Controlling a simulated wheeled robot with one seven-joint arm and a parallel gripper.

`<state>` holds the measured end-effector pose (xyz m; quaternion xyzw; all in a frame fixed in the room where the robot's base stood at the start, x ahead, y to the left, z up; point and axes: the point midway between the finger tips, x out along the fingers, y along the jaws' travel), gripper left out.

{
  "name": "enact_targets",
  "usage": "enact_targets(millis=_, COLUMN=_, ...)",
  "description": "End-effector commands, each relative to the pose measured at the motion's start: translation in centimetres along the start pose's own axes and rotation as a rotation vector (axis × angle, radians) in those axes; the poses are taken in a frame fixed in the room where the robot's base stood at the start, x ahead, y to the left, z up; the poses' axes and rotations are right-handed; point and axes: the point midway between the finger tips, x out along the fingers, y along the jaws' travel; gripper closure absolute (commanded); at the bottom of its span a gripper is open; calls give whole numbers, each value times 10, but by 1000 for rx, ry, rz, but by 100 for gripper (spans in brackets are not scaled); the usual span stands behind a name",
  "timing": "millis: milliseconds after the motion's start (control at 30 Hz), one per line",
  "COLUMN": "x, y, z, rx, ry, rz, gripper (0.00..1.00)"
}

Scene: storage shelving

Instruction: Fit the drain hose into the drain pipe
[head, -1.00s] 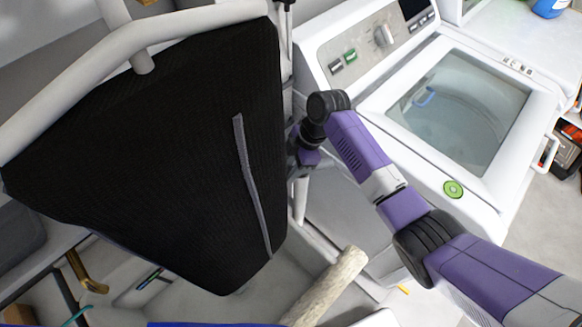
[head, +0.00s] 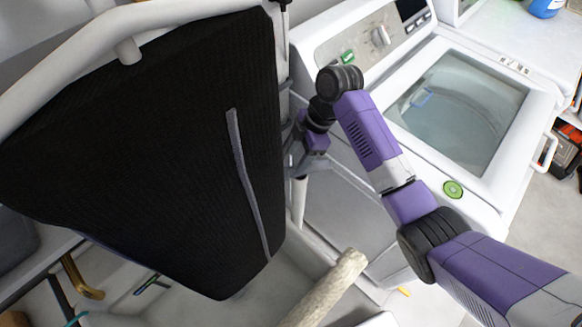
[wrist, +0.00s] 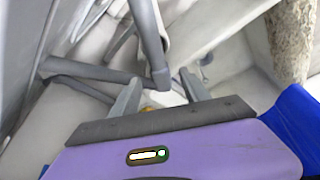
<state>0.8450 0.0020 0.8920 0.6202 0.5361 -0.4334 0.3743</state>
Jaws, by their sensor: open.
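In the wrist view, my gripper (wrist: 160,78) is open, its two grey fingers pointing forward. A grey tube, which looks like the drain hose (wrist: 149,35), comes down from the top and its lower end shows between or just beyond the fingertips. I cannot tell whether it touches them. Other grey tubes (wrist: 85,69) run in from the left behind it; I cannot tell which is the drain pipe. In the head view, my gripper (head: 296,166) is partly hidden beside the black hanging board, near a pale upright pipe (head: 299,202).
The black fabric-covered board (head: 160,150) fills the left. A white washing machine (head: 500,190) with a glass lid stands right of my gripper. A pale rough log-like post (head: 330,285) rises in front, also in the wrist view (wrist: 291,40). A blue edge (wrist: 295,125) is close at right.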

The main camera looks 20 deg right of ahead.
Motion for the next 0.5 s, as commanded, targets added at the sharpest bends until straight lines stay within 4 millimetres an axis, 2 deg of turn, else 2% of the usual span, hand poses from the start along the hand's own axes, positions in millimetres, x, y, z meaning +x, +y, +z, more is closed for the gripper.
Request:
enact_targets(millis=100, x=-22, y=1, z=0, rx=0, ry=1, rz=3, gripper=46)
enact_targets(millis=233, x=-42, y=1, z=0, rx=0, ry=0, rz=3, gripper=46)
enact_targets(millis=500, x=-56, y=0, z=0, rx=1, ry=0, rz=-1, gripper=46)
